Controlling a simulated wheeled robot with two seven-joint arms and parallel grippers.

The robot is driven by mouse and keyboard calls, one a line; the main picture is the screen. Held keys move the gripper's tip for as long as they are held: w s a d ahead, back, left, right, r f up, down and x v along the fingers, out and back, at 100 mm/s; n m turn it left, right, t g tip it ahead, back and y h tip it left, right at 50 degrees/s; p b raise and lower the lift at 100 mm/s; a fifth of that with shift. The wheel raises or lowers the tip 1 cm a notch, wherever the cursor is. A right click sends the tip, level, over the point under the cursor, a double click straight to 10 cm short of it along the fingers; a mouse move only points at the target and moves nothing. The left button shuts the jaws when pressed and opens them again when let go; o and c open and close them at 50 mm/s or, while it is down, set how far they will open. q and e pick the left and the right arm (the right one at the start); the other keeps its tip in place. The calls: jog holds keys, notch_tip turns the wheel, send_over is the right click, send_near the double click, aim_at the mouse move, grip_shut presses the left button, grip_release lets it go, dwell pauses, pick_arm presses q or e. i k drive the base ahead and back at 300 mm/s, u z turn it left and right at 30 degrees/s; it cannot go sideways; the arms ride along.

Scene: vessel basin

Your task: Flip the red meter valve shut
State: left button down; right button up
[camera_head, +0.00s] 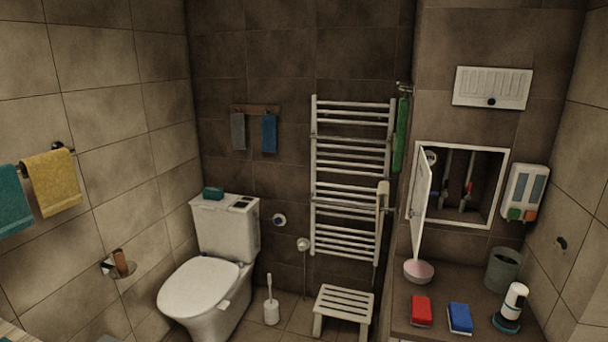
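The red meter valve (468,187) is a small red handle on a pipe inside an open wall cabinet (502,185) at the right. It is too small to tell which way the handle is turned. A blue valve handle (434,194) sits on another pipe to its left. The white cabinet door (420,200) stands swung open at the left side of the opening and hides part of the interior. Neither of my grippers is in view.
Below the cabinet, a brown counter (440,285) holds a pink bowl (419,271), a red packet (421,310), a blue packet (459,318), a grey-green cup (503,269) and a white bottle (514,302). A soap dispenser (525,192) hangs to the right. A white stool (343,304) stands on the floor.

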aim_at(466, 196)
jog(key=k, duration=0.65)
jog(key=z, duration=0.65)
jog(key=i, duration=1.15)
jog(key=u, duration=0.65)
